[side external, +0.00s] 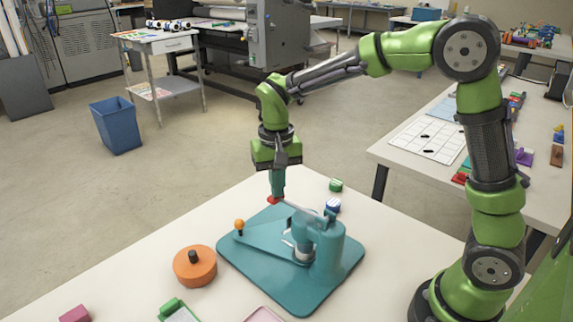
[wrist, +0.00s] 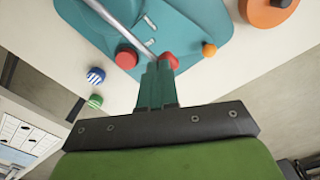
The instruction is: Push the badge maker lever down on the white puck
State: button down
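The teal badge maker (side external: 340,262) stands on the white table, with its column toward the right of its base. Its grey lever (side external: 299,210) reaches from the column to a red knob (side external: 275,199); lever (wrist: 122,25) and knob (wrist: 169,61) also show in the wrist view. My gripper (side external: 277,194) points down, its teal fingers together. Its tips (wrist: 159,66) are right at the knob, apparently against its top; I cannot make out any gap. A whitish puck (side external: 303,254) shows partly under the press head, mostly hidden by the column.
An orange ball-ended arm (side external: 239,224) lies low over the base. An orange round container (side external: 195,266) stands left of it. A blue striped puck (side external: 333,205) and a green puck (side external: 336,185) lie behind. A red disc (wrist: 126,57) sits near the lever in the wrist view.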

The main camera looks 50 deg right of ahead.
notch_tip(320, 180, up, 11)
jog(key=shift+f, duration=0.2)
dwell(1.0)
jog(key=s+d+f+n+t+y, duration=0.1)
jog(key=s+t, duration=0.6)
jog(key=s, duration=1)
jog(key=shift+d+n+y, duration=0.5)
jog(key=shift+d, duration=0.35)
